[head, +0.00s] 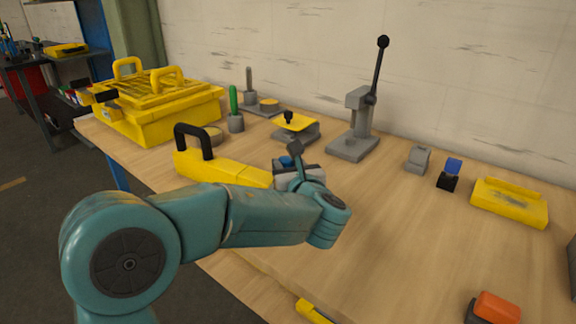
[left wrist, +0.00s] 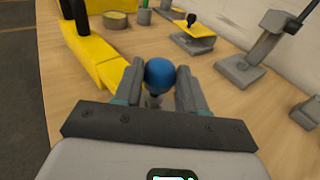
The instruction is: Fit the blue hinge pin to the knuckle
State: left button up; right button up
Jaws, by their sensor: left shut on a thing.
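My left gripper (head: 296,168) is over the workbench near its middle, by the end of a yellow tool with a black handle. In the left wrist view the gripper (left wrist: 158,90) is shut on the blue hinge pin (left wrist: 160,72), whose round blue head shows between the two grey fingers. A short grey part shows below the head; the rest of the pin is hidden. In the head view only a bit of the pin (head: 286,161) shows. I cannot tell for sure which part is the knuckle; a small grey block (head: 418,159) stands to the right. My right gripper is not in view.
The yellow tool (head: 220,170) lies left of the gripper. A grey lever press (head: 353,147) and a yellow-topped stand (head: 294,127) are behind. A black-and-blue part (head: 448,181) and yellow tray (head: 510,207) are right.

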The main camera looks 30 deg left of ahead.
pick_arm(q)
jog(key=shift+f+b, duration=0.6)
jog(key=shift+f, duration=0.2)
jog(key=o, duration=1.2)
jog(key=p+v, duration=0.2)
jog(key=v, duration=1.4)
jog(key=shift+d, duration=0.15)
jog(key=shift+s, duration=0.1)
